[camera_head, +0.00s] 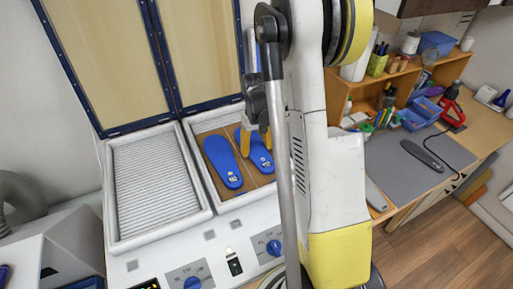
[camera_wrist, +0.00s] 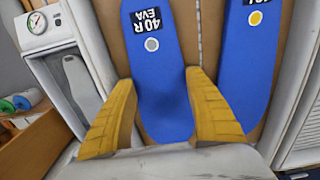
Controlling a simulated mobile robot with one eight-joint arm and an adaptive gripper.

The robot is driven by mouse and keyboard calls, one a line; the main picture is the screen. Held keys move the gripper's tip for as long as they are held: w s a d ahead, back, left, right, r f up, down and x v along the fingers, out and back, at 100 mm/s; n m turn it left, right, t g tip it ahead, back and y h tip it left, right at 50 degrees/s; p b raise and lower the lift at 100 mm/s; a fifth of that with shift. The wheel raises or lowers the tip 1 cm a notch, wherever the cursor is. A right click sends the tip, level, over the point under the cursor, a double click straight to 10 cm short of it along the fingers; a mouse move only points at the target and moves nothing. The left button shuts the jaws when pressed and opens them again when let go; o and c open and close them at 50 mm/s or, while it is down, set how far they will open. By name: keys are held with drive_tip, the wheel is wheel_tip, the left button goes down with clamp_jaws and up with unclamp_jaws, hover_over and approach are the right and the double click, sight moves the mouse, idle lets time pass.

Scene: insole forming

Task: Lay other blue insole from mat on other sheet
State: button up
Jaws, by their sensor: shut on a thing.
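A blue insole marked "40 R EVA" (camera_wrist: 160,60) lies between the two yellow fingers of my gripper (camera_wrist: 160,84) in the wrist view. My gripper is shut on it. In the head view my gripper (camera_head: 255,140) is over the right-hand blue insole (camera_head: 262,160), which it partly hides. That insole is over the right brown sheet (camera_head: 262,181); whether it touches the sheet is hard to tell. The other blue insole (camera_head: 222,161) lies on the left brown sheet (camera_head: 228,196). It also shows at the right of the wrist view (camera_wrist: 248,75).
The sheets lie in the right tray of a white machine; its left tray (camera_head: 155,185) is empty. Framed lids (camera_head: 100,50) stand open behind. A grey mat (camera_head: 400,178) on the desk at right holds a dark elongated object (camera_head: 423,155) and no blue insole shows there.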

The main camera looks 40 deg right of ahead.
drive_tip(key=o, duration=0.9)
drive_tip(key=shift+r, duration=0.1)
wheel_tip(320, 180, up, 12)
idle(0.3)
